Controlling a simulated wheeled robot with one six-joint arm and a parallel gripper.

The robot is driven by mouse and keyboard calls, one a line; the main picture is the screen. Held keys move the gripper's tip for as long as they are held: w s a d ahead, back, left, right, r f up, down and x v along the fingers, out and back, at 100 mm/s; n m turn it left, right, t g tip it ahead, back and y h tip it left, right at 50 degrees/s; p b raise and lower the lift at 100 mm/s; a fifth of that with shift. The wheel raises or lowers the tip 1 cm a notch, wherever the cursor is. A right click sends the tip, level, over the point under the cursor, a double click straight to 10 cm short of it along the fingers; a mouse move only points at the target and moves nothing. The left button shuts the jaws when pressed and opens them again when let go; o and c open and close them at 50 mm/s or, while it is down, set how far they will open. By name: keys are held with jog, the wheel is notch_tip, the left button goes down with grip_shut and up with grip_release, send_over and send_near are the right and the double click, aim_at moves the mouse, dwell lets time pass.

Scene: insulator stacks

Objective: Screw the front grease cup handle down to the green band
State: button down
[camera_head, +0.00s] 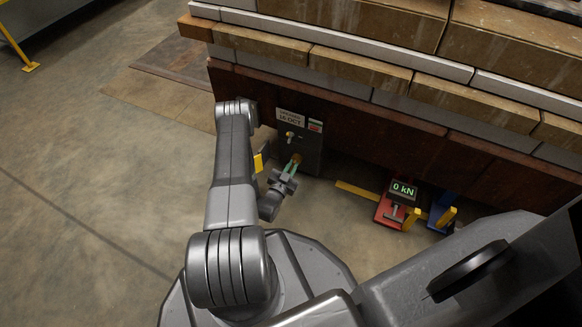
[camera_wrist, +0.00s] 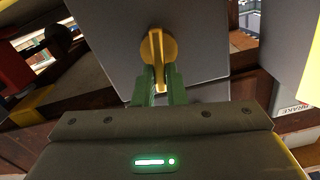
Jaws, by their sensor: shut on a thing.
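The brass grease cup handle (camera_wrist: 157,48) shows in the wrist view as a round knob with an upright bar, in front of a grey plate. My gripper (camera_wrist: 160,78) has its two green fingers shut on the lower part of that bar. In the head view my gripper (camera_head: 290,169) reaches the low front of a dark grey box (camera_head: 312,150), where the brass handle (camera_head: 297,158) shows at its fingertips. A second brass fitting (camera_head: 290,135) sits higher on the box, apart from my gripper. I cannot make out a green band on the cup.
The box carries a white "GREASED 16 OCT" sign (camera_head: 290,117) and a small red-and-green label (camera_head: 315,126). To its right stand a red jack (camera_head: 388,212) with a "0 kN" display (camera_head: 403,190) and a blue one (camera_head: 438,208). Stacked beams (camera_head: 330,68) overhang behind.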

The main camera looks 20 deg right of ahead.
jog(key=shift+s+d+f+m, duration=0.15)
jog(key=shift+f+m, duration=0.2)
jog(key=shift+m, duration=2.9)
jog(key=shift+s+d+f+m, duration=0.1)
jog(key=shift+f+m, duration=0.25)
jog(key=shift+m, duration=2.85)
jog(key=shift+s+d+f+m, duration=0.15)
jog(key=shift+f+m, duration=0.2)
jog(key=shift+m, duration=3.2)
jog(key=c, duration=1.5)
grip_release()
